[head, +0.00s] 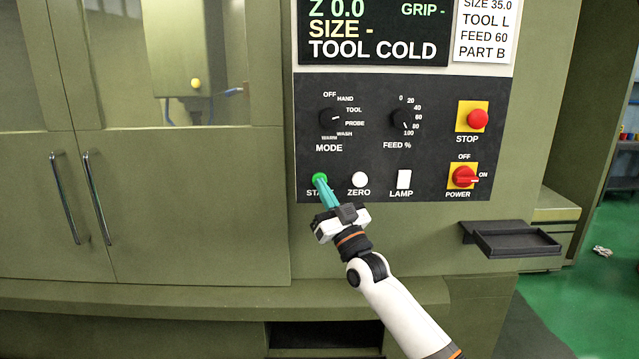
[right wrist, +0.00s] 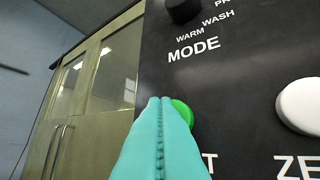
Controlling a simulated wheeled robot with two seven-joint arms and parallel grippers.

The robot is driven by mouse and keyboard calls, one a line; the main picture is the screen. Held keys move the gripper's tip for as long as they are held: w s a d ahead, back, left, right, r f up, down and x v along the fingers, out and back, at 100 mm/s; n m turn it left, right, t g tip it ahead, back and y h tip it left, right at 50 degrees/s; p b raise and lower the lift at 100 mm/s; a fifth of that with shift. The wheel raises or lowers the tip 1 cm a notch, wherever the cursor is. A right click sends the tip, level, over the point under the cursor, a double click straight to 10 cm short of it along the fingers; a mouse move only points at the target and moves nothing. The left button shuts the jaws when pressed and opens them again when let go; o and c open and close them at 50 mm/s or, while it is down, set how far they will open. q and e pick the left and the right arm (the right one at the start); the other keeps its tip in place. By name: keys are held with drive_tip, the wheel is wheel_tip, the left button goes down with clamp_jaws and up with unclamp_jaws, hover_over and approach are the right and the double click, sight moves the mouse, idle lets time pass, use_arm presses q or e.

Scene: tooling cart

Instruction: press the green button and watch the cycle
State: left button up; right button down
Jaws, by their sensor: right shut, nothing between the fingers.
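The green START button (head: 319,177) is at the lower left of the black control panel (head: 365,88). My right gripper (head: 323,187) has its teal fingers closed together, with the tips at the button's lower edge in the head view. In the right wrist view the shut, empty fingers (right wrist: 161,105) cover the left part of the green button (right wrist: 183,111). Whether the tips touch or press it cannot be told. The display (head: 372,32) above reads Z 0.0, GRIP -, SIZE - and TOOL COLD. My left gripper is not in view.
A white ZERO button (head: 360,180) and white LAMP switch (head: 404,179) sit right of START. A red STOP button (head: 477,118) and red POWER switch (head: 464,177), turned toward ON, are further right. A dark tray (head: 515,241) juts out at lower right. Cabinet doors (head: 190,190) are closed.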

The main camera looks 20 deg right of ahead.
drive_tip(key=shift+w+d+b, duration=0.15)
drive_tip(key=shift+w+b, duration=0.25)
drive_tip(key=shift+b, duration=0.15)
idle(0.4)
drive_tip(key=shift+d+r, duration=0.1)
drive_tip(key=shift+r, duration=0.1)
idle(0.8)
drive_tip(key=shift+s+f, duration=0.1)
drive_tip(key=shift+s+a+f+p, duration=0.2)
drive_tip(key=shift+s+a+p, duration=0.1)
drive_tip(key=shift+s+p, duration=0.3)
